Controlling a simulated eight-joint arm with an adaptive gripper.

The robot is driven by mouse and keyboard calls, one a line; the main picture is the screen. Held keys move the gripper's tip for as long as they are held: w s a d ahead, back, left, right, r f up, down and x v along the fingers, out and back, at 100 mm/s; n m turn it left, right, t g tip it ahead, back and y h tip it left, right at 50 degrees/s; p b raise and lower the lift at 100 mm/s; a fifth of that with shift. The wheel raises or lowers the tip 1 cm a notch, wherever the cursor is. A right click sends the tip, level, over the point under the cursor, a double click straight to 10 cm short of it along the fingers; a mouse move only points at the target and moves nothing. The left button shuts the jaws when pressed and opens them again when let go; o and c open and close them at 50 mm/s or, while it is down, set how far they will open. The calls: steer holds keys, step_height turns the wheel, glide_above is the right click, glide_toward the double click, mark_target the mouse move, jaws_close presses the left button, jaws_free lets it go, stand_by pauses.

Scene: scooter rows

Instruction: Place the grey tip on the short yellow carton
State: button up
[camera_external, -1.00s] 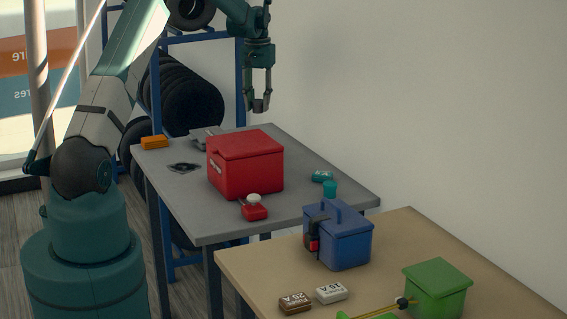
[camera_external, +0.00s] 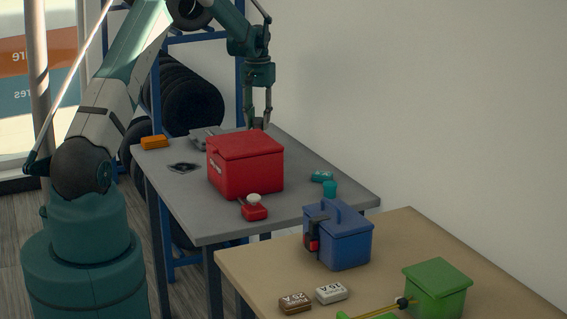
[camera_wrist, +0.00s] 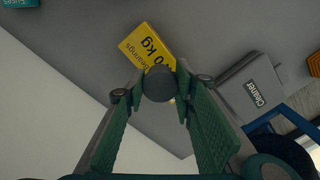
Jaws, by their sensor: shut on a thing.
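My gripper (camera_wrist: 160,84) is shut on the grey tip (camera_wrist: 159,83), a dark round piece between its fingertips in the wrist view. I cannot tell whether the tip touches the carton.
The red box (camera_external: 245,168) stands on the grey table (camera_external: 190,215) in front of my gripper. A grey "Cleaner" case (camera_wrist: 250,88) lies right of the carton. An orange block (camera_external: 155,142) sits at the table's left edge.

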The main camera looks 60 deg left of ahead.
mark_target(261, 123)
steer(key=shift+f, duration=1.4)
steer(key=shift+f, duration=0.2)
steer(key=o, duration=0.9)
steer(key=shift+c, duration=0.2)
steer(key=shift+r, duration=0.2)
step_height(261, 123, up, 12)
steer(key=shift+r, duration=0.1)
